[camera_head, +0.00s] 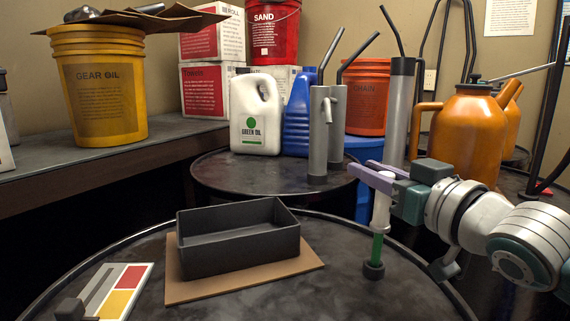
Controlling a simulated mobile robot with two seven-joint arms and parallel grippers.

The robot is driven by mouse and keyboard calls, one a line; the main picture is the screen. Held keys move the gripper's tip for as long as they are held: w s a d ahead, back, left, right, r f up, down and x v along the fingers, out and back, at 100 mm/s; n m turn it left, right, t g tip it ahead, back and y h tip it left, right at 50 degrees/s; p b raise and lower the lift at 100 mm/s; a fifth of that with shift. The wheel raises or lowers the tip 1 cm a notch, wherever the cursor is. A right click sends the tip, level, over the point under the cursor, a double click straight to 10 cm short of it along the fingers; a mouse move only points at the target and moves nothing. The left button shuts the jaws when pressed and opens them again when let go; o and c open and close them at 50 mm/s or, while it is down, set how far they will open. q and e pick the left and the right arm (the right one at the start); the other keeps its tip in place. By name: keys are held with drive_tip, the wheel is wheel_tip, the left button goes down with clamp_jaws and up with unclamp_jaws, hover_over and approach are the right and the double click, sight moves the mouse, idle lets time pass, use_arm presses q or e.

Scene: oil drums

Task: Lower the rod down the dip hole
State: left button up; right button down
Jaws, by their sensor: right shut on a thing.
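My right gripper (370,174) reaches in from the right, its purple fingers shut on the top of the rod (381,216). The rod has a white upper part and a green lower part, and stands about upright. Its green lower end meets the dark round collar of the dip hole (374,271) on the near drum top (335,292). The hole's opening is hidden, so I cannot tell how deep the end sits. My left gripper is not in view.
A black tray (240,248) stands on a brown board (290,273) left of the rod. A red, yellow and grey card (122,290) lies at the front left. Grey pump tubes (319,140), a white jug (255,120) and an orange can (464,130) stand behind.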

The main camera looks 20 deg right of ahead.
drive_tip(key=shift+f, duration=0.55)
drive_tip(key=shift+f+b, duration=0.55)
drive_tip(key=shift+f, duration=0.1)
